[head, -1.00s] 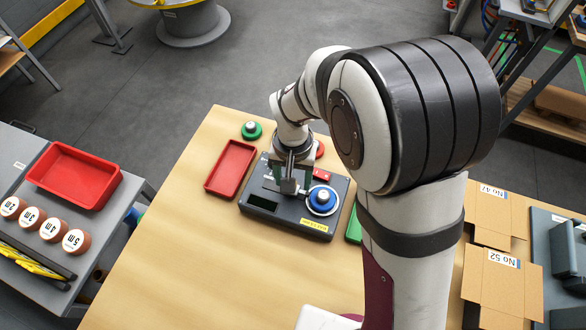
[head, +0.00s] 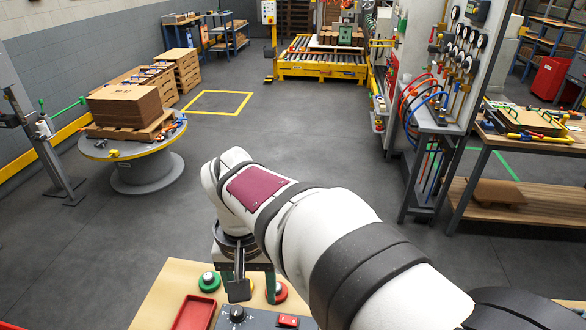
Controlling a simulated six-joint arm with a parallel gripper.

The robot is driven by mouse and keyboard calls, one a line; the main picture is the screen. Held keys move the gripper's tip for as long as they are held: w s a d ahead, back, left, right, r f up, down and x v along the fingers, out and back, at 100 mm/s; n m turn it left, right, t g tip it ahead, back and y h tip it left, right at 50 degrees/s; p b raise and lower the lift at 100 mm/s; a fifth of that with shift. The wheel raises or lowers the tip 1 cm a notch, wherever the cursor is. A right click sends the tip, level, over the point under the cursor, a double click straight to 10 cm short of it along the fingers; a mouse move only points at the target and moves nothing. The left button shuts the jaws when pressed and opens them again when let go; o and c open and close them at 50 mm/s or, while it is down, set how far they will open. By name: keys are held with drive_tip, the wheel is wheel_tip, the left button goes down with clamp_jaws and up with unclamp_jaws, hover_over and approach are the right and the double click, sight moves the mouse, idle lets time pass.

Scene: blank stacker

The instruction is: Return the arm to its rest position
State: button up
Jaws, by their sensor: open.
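My arm (head: 300,225) reaches across the middle of the head view, over the wooden table (head: 163,300). The near part of the table is outside the picture.
A red tray (head: 193,314) lies left of the device. A green-based knob (head: 209,281) and a red-based knob (head: 277,292) stand near the table's far edge. Beyond are a round table (head: 132,150) with boxes, a workbench (head: 525,140) and open grey floor.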

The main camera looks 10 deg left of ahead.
drive_tip(key=s+d+r+m, duration=0.1)
drive_tip(key=s+d+m, duration=0.25)
drive_tip(key=d, duration=0.65)
drive_tip(key=s+d+f+m+y, duration=0.1)
drive_tip(key=s+d+f+m, duration=0.2)
drive_tip(key=s+d, duration=0.5)
drive_tip(key=s+m, duration=0.1)
drive_tip(key=s, duration=0.3)
drive_tip(key=shift+y, duration=0.4)
